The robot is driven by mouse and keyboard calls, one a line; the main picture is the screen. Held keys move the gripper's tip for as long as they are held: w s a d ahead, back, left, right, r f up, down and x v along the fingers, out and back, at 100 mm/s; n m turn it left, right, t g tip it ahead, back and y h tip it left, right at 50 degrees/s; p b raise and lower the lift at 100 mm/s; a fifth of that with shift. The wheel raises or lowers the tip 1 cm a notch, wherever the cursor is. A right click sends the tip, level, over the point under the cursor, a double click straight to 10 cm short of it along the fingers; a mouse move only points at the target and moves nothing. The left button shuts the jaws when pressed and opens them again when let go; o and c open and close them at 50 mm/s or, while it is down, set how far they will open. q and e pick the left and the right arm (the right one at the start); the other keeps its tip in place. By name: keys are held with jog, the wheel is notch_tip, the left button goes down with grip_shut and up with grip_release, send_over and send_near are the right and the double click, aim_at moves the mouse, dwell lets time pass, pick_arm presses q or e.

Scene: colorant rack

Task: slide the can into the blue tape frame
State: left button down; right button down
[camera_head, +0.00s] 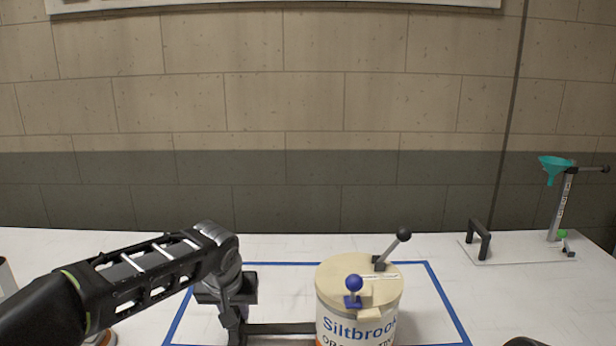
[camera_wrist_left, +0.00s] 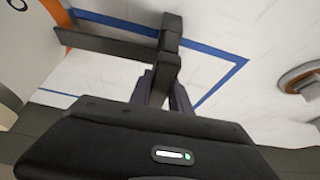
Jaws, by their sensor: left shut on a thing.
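The can (camera_head: 358,325) is a cream drum labelled "Siltbrook", upright, with a black-knobbed lever and a blue-knobbed stub on its lid. A dark bar (camera_head: 282,328) reaches left from its side. My left gripper (camera_head: 236,328) is left of the can, shut on the black upright handle (camera_wrist_left: 168,48) at the end of that bar. The blue tape frame (camera_head: 445,300) shows behind and on both sides of the can. A tape corner shows in the left wrist view (camera_wrist_left: 240,66). The can's base is cut off below, so I cannot tell whether it is fully inside. My right gripper is not visible.
A clear plate with a black handle (camera_head: 480,240) lies at the right back. A stand (camera_head: 563,205) holds a teal funnel (camera_head: 555,167). A round grey and orange thing (camera_wrist_left: 302,79) lies outside the tape. White tabletop around the can is mostly clear.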

pick_arm(q)
jog(key=shift+w+r, duration=0.1)
jog(key=w+p, duration=0.5)
jog(key=w, duration=0.2)
jog(key=shift+w+p, duration=0.35)
jog(key=shift+w, duration=0.05)
dwell(0.7)
jog(key=w+p, duration=0.7)
dwell(1.1)
